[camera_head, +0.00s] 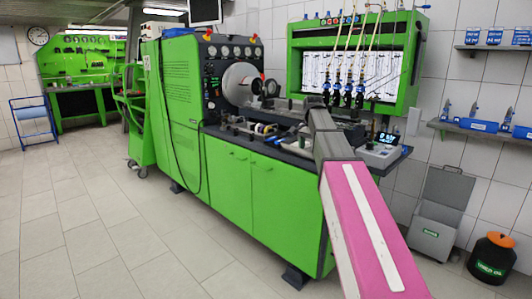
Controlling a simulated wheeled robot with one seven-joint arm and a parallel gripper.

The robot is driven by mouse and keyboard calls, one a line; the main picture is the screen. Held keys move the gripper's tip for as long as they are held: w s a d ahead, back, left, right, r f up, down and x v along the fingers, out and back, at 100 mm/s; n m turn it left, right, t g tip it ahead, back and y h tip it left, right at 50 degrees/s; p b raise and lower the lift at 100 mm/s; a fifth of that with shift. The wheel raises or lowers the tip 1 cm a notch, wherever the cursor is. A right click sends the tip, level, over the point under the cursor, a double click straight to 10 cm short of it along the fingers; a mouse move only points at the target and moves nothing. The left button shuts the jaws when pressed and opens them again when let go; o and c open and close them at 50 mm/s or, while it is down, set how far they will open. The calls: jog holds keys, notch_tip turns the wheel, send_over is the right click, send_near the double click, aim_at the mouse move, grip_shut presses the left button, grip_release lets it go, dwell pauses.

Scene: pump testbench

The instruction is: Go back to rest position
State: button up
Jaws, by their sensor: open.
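My arm reaches from the lower right corner up toward the green pump testbench (255,190). Its pink link with a white stripe leads to a dark grey part in front of the bench's worktop. I cannot make out my gripper or its fingers. The far end of the arm overlaps the dark equipment on the worktop, and part of the worktop is hidden behind it. I see nothing held.
A control box (378,153) stands on the worktop's right end. A grey bin (440,208) and an orange-black container (491,258) stand right of the bench. A green trolley (135,125) is at its left. The tiled floor (95,235) at front left is clear.

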jog(key=s+f+n, duration=0.2)
jog(key=s+f, duration=0.6)
jog(key=f, duration=0.4)
jog(key=s+f+n, duration=0.3)
jog(key=s+f, duration=0.6)
jog(key=f, duration=0.4)
jog(key=s+f+n, duration=0.3)
jog(key=s+f, duration=0.5)
jog(key=f, duration=0.5)
jog(key=shift+s+d+f, duration=0.15)
jog(key=shift+o, duration=0.3)
